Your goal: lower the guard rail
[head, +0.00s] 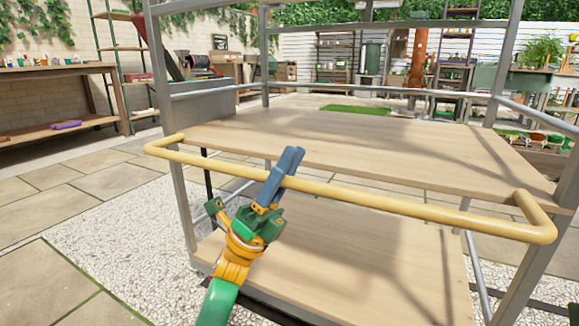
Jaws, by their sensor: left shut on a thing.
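The guard rail is a yellow U-shaped bar (400,205) across the front of a grey metal rack. It stands out from the rack's posts at about the height of the upper wooden shelf (330,140). My left gripper (280,178), with blue-grey fingers and a green and orange wrist, is shut on the rail left of its middle. The fingers hide a short piece of the bar.
A lower wooden shelf (350,260) lies below the rail, and both shelves look empty. Grey posts (170,130) frame the rack. Gravel (120,245) and paving (50,205) lie clear to the left. A workbench (55,100) stands at the back left.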

